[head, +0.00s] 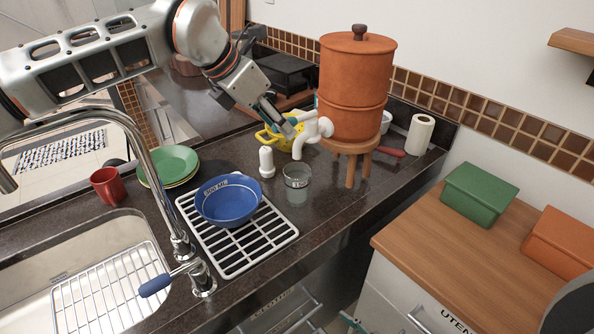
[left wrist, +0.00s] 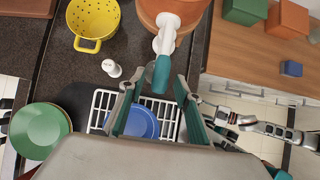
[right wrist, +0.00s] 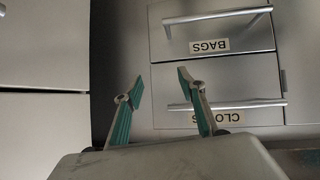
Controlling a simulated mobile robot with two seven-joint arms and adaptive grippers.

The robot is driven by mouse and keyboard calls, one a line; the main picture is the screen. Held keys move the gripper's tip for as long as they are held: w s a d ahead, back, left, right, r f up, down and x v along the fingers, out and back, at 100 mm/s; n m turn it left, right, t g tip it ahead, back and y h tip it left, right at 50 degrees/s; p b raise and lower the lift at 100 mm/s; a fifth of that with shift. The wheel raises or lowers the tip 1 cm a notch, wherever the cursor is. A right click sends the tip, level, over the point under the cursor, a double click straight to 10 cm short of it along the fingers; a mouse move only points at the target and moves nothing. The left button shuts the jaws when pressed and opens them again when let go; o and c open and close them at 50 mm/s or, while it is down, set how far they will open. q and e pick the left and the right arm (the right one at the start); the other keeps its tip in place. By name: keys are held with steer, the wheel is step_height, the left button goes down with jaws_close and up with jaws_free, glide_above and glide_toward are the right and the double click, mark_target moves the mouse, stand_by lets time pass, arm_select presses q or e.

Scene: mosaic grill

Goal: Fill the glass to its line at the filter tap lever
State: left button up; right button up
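A terracotta water filter (head: 357,75) stands on a wooden stool at the back of the counter. Its white tap (head: 318,128) faces left; in the left wrist view a teal lever (left wrist: 162,75) shows on it. A small clear glass (head: 297,177) with a marking stands on the counter below the tap; its contents cannot be told. My right gripper (right wrist: 160,80) is open and empty, low in front of the drawers.
A white bottle (head: 266,162) stands left of the glass. A yellow colander (head: 280,138) is behind. A blue bowl (head: 229,200) sits on a rack (head: 240,262) in front, near green plates (head: 170,164) and a red mug (head: 107,185). The sink faucet (head: 165,185) rises at left.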

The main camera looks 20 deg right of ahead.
arm_select(q)
steer(key=c, duration=0.9)
steer(key=shift+r, duration=0.2)
steer(key=shift+r+p, duration=0.5)
steer(key=shift+r, duration=0.3)
steer(key=shift+f, duration=0.25)
stand_by(5.8)
